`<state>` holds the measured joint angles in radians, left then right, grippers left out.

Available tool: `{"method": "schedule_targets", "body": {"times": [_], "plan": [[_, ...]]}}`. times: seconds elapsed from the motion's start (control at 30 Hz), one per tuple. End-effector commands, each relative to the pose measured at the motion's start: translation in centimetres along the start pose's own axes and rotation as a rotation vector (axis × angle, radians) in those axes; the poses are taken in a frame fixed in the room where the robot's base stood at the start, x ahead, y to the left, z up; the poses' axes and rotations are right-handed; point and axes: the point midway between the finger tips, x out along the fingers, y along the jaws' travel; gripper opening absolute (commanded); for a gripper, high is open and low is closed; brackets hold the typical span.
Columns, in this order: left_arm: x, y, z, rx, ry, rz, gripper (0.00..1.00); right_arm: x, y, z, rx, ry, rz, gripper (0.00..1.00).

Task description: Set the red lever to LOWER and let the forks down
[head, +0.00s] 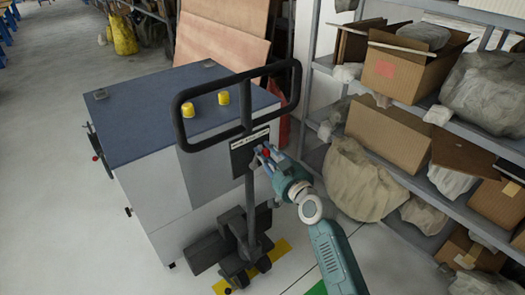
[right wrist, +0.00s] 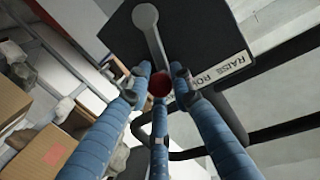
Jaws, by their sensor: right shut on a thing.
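The red lever has a red ball knob (right wrist: 160,84) on a grey arm (right wrist: 148,32), mounted on a dark plate (right wrist: 190,40) with a white label strip reading RAISE and further, partly hidden words. In the head view the plate (head: 243,158) sits below the black loop handle (head: 240,78) of the pallet truck, whose dark base (head: 240,245) stands on the floor. My right gripper (head: 265,155) is at the plate, its blue fingers shut around the red knob. The lever's exact setting and the fork height cannot be told. My left gripper is not in view.
A grey cabinet with a blue top (head: 150,110) and two yellow buttons stands behind the handle. Shelving with cardboard boxes (head: 390,135) and wrapped bundles (head: 358,182) rises close on the right. Open floor (head: 60,190) lies to the left.

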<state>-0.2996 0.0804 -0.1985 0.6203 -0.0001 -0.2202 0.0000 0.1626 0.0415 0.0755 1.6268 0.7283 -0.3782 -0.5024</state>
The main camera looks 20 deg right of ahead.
Motion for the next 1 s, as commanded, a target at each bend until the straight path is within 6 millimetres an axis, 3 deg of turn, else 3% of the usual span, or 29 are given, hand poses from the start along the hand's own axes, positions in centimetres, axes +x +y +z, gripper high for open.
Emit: {"method": "schedule_targets", "body": {"times": [0.4,0.87,0.9,1.0], "plan": [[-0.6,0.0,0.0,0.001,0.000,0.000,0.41,0.2,1.3,0.2,0.174,-0.032,-0.005,0.00],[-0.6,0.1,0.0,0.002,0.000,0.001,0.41,0.3,1.4,0.3,0.194,-0.035,-0.005,0.00],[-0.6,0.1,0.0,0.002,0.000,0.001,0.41,0.3,1.4,0.3,0.194,-0.035,-0.005,0.24],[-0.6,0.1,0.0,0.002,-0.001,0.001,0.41,0.3,1.4,0.3,0.193,-0.036,-0.005,0.41]]}}
